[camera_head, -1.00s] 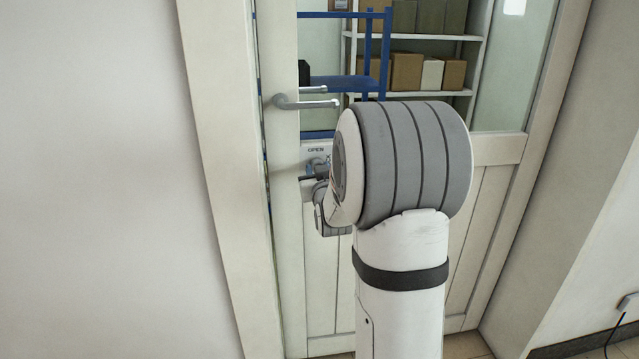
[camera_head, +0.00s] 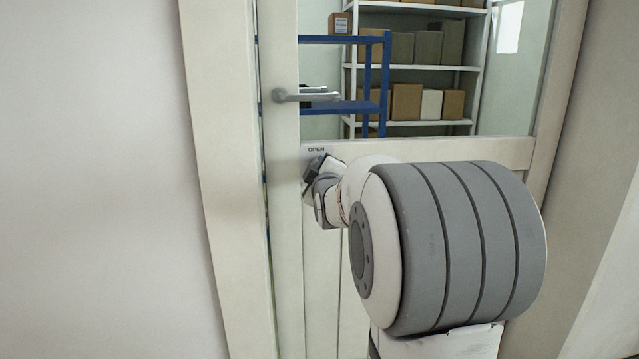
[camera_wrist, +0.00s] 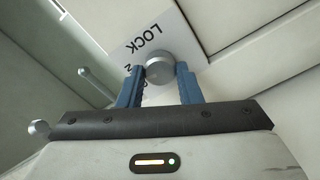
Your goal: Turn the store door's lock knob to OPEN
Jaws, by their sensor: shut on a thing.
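The lock knob (camera_wrist: 158,69) is a round grey knob in the wrist view, in front of a pale label plate (camera_wrist: 153,24) on the door. The plate's word LOCK reads tilted; its other word is mostly hidden. My gripper (camera_wrist: 158,72) has its two blue fingers on either side of the knob and is shut on it. The gripper is rolled relative to the plate. In the head view, my gripper (camera_head: 317,167) is at the store door (camera_head: 285,190), just below the word OPEN. The knob is hidden there, so I cannot read its setting.
A grey lever handle (camera_head: 305,96) is on the door above the gripper; it also shows in the wrist view (camera_wrist: 95,84). Behind the glass stand a blue rack (camera_head: 345,107) and shelves with boxes (camera_head: 405,102). A wall (camera_head: 95,180) is at the left.

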